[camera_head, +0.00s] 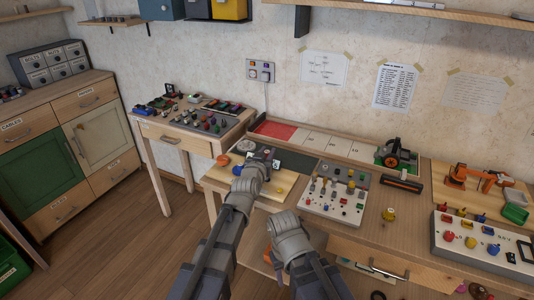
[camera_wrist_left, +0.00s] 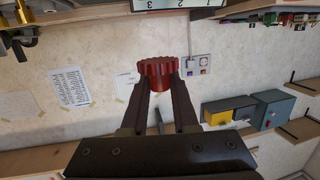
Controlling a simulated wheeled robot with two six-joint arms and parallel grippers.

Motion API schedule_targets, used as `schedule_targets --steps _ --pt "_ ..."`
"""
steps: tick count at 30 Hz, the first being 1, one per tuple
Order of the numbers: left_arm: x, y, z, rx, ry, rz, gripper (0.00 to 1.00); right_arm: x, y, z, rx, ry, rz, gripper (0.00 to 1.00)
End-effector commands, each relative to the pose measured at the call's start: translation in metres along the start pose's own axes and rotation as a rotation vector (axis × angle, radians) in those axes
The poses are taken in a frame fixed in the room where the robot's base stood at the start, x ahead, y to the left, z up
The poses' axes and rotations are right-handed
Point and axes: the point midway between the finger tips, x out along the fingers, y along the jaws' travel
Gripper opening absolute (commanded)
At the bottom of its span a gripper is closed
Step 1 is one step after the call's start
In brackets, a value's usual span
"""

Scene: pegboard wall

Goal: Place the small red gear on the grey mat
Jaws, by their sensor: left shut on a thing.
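My left gripper (camera_head: 266,155) is shut on the small red gear (camera_wrist_left: 158,75). In the left wrist view the toothed gear sits between the fingertips (camera_wrist_left: 160,84). In the head view the gear is mostly hidden by the gripper and too small to make out well. The gripper is over the workbench, by a dark grey mat (camera_head: 298,163); I cannot tell its height above it. My right arm shows at the bottom middle, but its gripper fingers are not visible.
A panel of coloured knobs (camera_head: 336,202) lies right of the mat. A red-ended tray (camera_head: 275,130) runs along the back. A yellow piece (camera_head: 279,190) lies near the bench's front. A small orange robot arm model (camera_head: 477,177) stands at the right. A side table (camera_head: 196,125) holds several small parts.

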Motion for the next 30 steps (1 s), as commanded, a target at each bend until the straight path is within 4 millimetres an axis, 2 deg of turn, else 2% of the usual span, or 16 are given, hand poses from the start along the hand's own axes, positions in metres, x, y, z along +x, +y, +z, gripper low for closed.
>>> schedule_targets --steps 1,9,14,20,30 --pt "-0.001 0.000 -0.007 0.000 0.000 0.000 0.00 -0.008 0.001 0.000 0.000 0.000 0.000 0.50" --pt "-0.002 0.000 -0.012 0.000 0.000 0.000 0.00 -0.012 0.001 0.001 0.000 0.000 0.000 0.50" --pt "-0.004 0.000 -0.029 0.000 0.000 0.000 0.00 -0.029 0.003 0.002 0.000 0.000 0.000 0.50" --pt "-0.011 0.000 -0.069 0.000 0.000 0.000 0.00 -0.070 0.007 0.004 0.000 0.000 0.000 0.50" --pt "-0.023 0.000 -0.152 0.000 0.000 0.000 0.00 -0.153 0.015 0.009 0.001 0.000 0.000 0.50"
